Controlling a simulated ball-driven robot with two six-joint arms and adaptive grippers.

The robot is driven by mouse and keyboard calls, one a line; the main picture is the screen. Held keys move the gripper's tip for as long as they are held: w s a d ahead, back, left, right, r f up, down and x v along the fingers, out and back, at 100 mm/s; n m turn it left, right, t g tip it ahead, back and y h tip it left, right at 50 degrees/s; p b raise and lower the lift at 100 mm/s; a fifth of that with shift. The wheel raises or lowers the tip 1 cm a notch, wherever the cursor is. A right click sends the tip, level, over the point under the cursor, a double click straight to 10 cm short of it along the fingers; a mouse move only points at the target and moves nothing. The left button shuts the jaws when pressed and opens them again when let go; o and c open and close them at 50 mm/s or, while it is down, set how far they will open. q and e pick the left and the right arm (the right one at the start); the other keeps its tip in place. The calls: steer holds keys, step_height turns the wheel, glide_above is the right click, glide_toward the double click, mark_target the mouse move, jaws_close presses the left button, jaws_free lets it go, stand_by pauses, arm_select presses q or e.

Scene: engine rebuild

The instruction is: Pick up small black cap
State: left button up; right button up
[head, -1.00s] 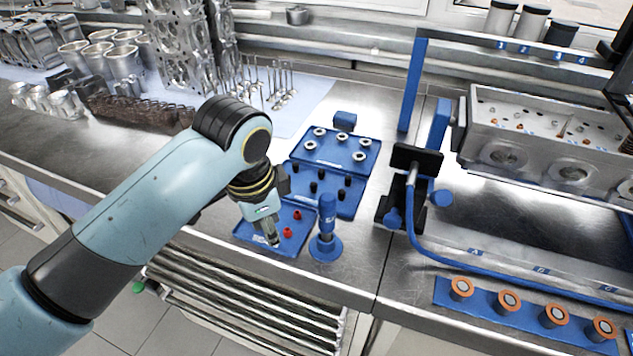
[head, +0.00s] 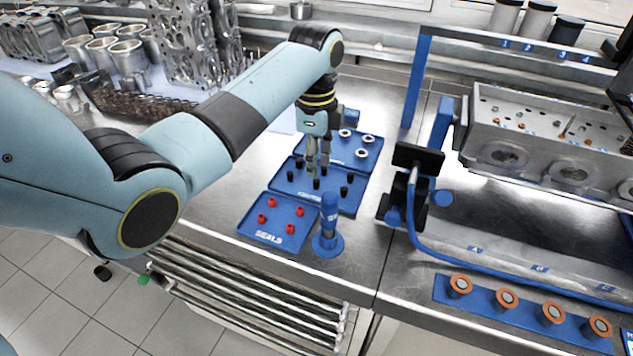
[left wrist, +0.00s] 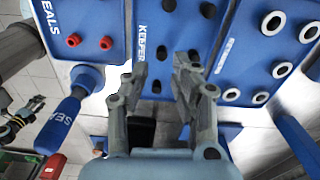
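Several small black caps stand upright in the middle blue tray (head: 352,208), one of them a front cap (head: 316,184). My left gripper (head: 318,173) points down over this tray, its fingertips among the caps. In the left wrist view the left gripper (left wrist: 163,68) is open, with a gap between its fingers. A black cap (left wrist: 162,53) shows in that gap, and another (left wrist: 193,55) is close by the right finger. I cannot tell if a finger touches a cap. The fingers partly hide the tray.
A blue tray with red seals (head: 270,236) lies in front, beside a blue upright tool (head: 328,240). A blue tray with metal rings (head: 372,140) lies behind. A black and blue fixture (head: 415,185) stands close on the right. The steel bench left of the trays is clear.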

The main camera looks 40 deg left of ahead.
mark_target(317, 180)
arm_select(q)
step_height(317, 180, down, 5)
steer(key=shift+w+f, duration=0.1)
steer(key=shift+w, duration=0.05)
steer(key=c, duration=0.5)
steer(key=shift+r, duration=0.25)
